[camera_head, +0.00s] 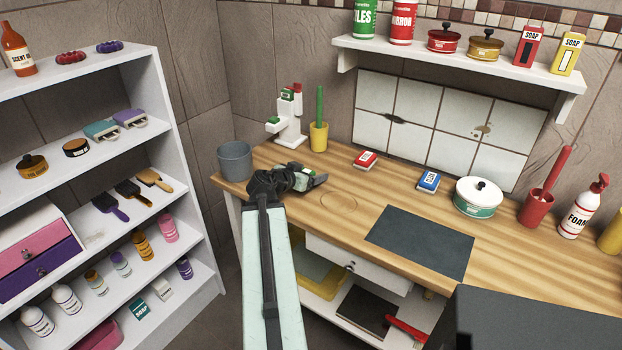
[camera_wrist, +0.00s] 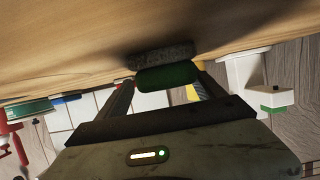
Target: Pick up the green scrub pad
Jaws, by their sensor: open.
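The green scrub pad (camera_wrist: 167,75) shows in the wrist view as a dark green block with a rough dark grey layer (camera_wrist: 160,55), against the wooden worktop. My gripper (camera_wrist: 166,88) is open, with one finger on each side of the pad. A gap to each finger is hard to judge in the shade. In the head view my gripper (camera_head: 308,181) is low over the left part of the worktop (camera_head: 345,235). There my arm and gripper hide most or all of the pad.
A grey bucket (camera_head: 235,162) stands left of my gripper, and a yellow cup (camera_head: 318,136) with a green handle stands behind it. Red (camera_head: 365,160) and blue (camera_head: 428,181) boxes lie to the right. A dark mat (camera_head: 420,240) lies further right. White shelves (camera_head: 150,100) stand left.

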